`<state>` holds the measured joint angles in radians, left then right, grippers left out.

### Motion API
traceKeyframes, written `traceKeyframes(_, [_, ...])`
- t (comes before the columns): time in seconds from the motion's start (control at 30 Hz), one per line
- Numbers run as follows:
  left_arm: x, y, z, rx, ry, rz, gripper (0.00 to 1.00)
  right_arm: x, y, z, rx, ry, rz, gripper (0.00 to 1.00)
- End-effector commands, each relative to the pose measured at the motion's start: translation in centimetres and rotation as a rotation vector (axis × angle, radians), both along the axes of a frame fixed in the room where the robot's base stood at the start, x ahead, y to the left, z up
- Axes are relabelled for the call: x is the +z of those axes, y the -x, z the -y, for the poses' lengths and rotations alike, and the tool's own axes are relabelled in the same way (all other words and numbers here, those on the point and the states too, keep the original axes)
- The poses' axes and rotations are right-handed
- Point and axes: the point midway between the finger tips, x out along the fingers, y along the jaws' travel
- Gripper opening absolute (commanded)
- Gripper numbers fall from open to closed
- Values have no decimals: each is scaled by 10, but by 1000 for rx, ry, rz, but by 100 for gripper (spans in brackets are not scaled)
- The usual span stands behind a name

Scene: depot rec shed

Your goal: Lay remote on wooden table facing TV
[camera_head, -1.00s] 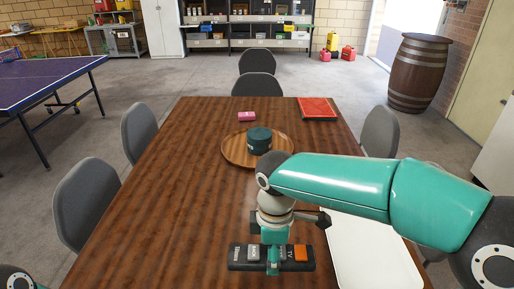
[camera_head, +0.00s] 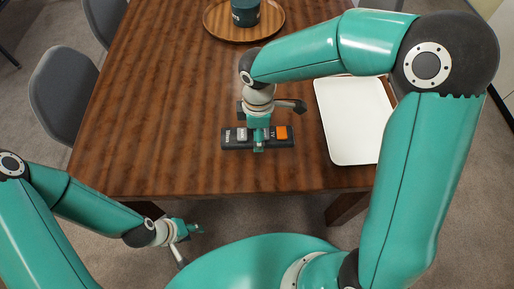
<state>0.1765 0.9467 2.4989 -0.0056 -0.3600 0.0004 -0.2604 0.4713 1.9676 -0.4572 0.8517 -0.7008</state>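The dark remote (camera_head: 230,138) has a grey and an orange button and lies crosswise near the front edge of the wooden table (camera_head: 170,110). My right gripper (camera_head: 258,146) points down at its middle, with a teal finger across its near side, and looks shut on it. Whether the remote touches the table is hard to tell. My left gripper (camera_head: 194,229) is low, in front of the table's front edge, away from the remote. It holds nothing that I can see, and its finger gap is unclear. No TV is in view.
A white tray (camera_head: 352,120) lies right of the remote. A round wooden board (camera_head: 214,22) with a dark teal container (camera_head: 245,12) is at the back. Grey chairs (camera_head: 62,88) stand on the left. The table left of the remote is clear.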

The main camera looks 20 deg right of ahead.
Motion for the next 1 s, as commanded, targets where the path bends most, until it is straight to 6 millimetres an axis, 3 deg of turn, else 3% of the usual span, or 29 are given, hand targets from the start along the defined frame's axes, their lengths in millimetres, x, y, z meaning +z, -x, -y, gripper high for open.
traceKeyframes(0.1, [-1,0,0,0,0,0,40,-29,1,1,-1,1,-4,20])
traceKeyframes(0.2, [-1,0,0,0,0,0,40,-45,1,0,-1,-1,-3,20])
traceKeyframes(0.43, [-1,0,0,0,0,0,40,-61,0,1,-2,0,-1,20])
traceKeyframes(0.63, [-3,0,0,0,0,0,40,-90,1,1,-1,0,-2,20])
traceKeyframes(1.0, [-4,0,0,0,0,0,40,-98,0,0,-2,-1,1,20])
